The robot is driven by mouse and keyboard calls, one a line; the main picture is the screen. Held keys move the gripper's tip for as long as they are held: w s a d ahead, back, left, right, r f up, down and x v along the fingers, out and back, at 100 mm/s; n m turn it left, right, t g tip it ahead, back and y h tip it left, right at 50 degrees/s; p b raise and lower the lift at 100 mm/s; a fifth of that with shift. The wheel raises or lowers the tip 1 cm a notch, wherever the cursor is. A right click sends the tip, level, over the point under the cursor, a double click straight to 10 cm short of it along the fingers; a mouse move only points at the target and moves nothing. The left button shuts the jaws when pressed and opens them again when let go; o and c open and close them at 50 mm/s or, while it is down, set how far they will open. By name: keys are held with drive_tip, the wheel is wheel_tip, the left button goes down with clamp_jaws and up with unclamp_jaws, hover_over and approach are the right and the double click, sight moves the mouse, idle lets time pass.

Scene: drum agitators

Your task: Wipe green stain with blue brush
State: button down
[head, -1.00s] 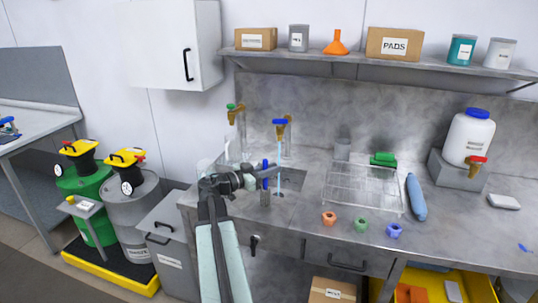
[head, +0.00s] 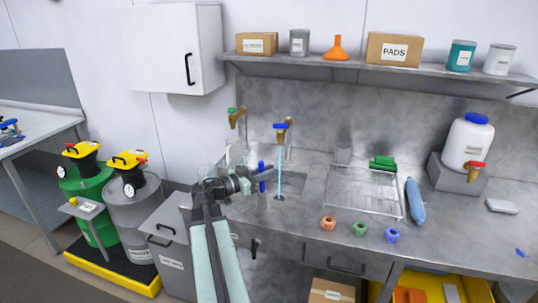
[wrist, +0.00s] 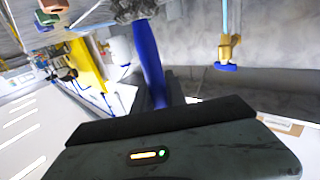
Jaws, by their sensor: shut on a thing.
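My gripper (head: 257,181) is shut on the blue brush (head: 262,175) and holds it upright over the sink area, just left of the running water. In the wrist view the blue handle (wrist: 148,60) rises from the jaws to a dark grey, rough-looking end at the top edge. I cannot make out a green stain in either view.
A brass tap with a blue handle (head: 281,128) runs water into the sink; a green-handled tap (head: 236,112) stands left. A shelf (head: 370,69) hangs above.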

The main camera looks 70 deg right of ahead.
wheel_tip(320, 180, up, 5)
drive_tip(key=p, duration=0.4)
drive_tip(key=shift+s, duration=0.1)
drive_tip(key=shift+f, duration=0.1)
